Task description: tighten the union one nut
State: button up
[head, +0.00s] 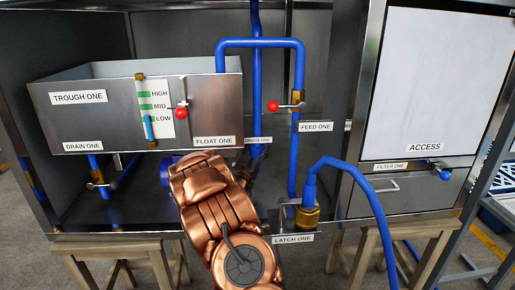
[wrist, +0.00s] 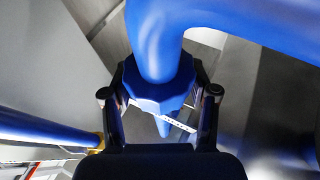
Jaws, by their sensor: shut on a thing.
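The union one nut (wrist: 158,92) is a blue faceted collar around a blue pipe (wrist: 155,45) in the wrist view. My gripper (wrist: 160,97) has one dark finger on each side of it and is shut on it. In the head view my gripper (head: 250,170) is a small dark shape beyond my copper arm, at the lower blue pipe (head: 257,150). A small label, partly covered and too small to read surely, sits there.
The trough one box (head: 200,110) with a red-knobbed float lever (head: 181,112) is left of my gripper. The feed one pipe and its red-handled valve (head: 285,106) stand to the right. A brass fitting (head: 307,217) with a blue hose is near latch one, at the front edge.

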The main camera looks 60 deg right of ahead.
jog(key=shift+w+r+m+g+p, duration=0.1)
jog(key=shift+r+m+g+p, duration=0.2)
jog(key=shift+g, duration=0.5)
jog(key=shift+f+m+g, duration=0.15)
jog(key=shift+m+g, duration=0.15)
jog(key=shift+g, duration=0.1)
jog(key=shift+f, duration=0.1)
jog(key=o, duration=1.2)
jog(key=shift+c, duration=0.2)
jog(key=shift+n+t+b, duration=0.35)
jog(key=shift+n+t, duration=0.05)
jog(key=shift+t, duration=0.4)
jog(key=shift+n+t, duration=0.4)
jog(key=shift+t, duration=0.3)
jog(key=shift+n+t+y, duration=0.5)
jog(key=shift+n+t, duration=0.2)
jog(key=shift+t, duration=0.7)
